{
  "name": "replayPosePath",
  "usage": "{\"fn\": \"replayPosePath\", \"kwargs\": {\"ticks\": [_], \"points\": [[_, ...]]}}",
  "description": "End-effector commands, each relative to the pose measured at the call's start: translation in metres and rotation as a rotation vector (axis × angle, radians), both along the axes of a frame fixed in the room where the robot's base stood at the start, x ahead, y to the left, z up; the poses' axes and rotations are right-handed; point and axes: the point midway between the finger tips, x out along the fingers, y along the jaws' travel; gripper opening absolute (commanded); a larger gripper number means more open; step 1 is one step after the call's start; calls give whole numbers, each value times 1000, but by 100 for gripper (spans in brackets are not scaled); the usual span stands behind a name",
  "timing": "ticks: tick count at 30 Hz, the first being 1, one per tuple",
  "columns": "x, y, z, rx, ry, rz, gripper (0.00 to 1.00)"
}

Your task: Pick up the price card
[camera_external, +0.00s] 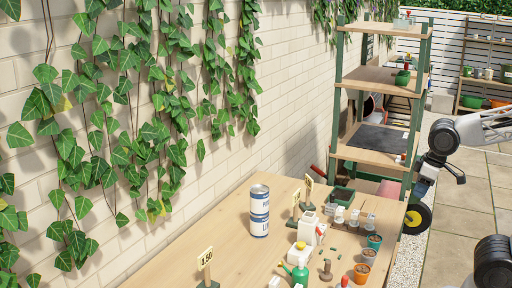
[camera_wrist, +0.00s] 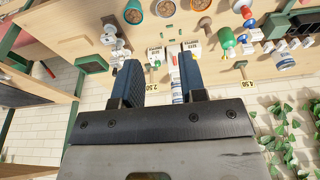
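Several small cream price cards with dark print stand on the wooden table. In the external view one card (camera_external: 205,258) is at the front left on a dark foot. Two more, a card (camera_external: 308,182) and another card (camera_external: 296,197), stand just right of the stacked cans. In the wrist view one card (camera_wrist: 152,88) shows between my fingers in the picture and another card (camera_wrist: 247,84) lies to their right. I cannot tell which card is meant.
Two stacked blue-and-white cans (camera_external: 259,211) stand near the wall. A green-post shelf (camera_external: 381,78) stands behind. The table's left-middle is clear.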

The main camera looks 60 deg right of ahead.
Motion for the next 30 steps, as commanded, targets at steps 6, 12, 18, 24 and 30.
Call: {"fn": "replayPosePath", "kwargs": {"ticks": [6, 12, 18, 24, 30], "points": [[16, 9, 1, 53, 37, -36, 38], [44, 26, 2, 152, 104, -103, 38], [80, 48, 3, 266, 187, -184, 38], [117, 70, 1, 376, 275, -266, 38], [156, 93, -3, 483, 366, -349, 38]]}}
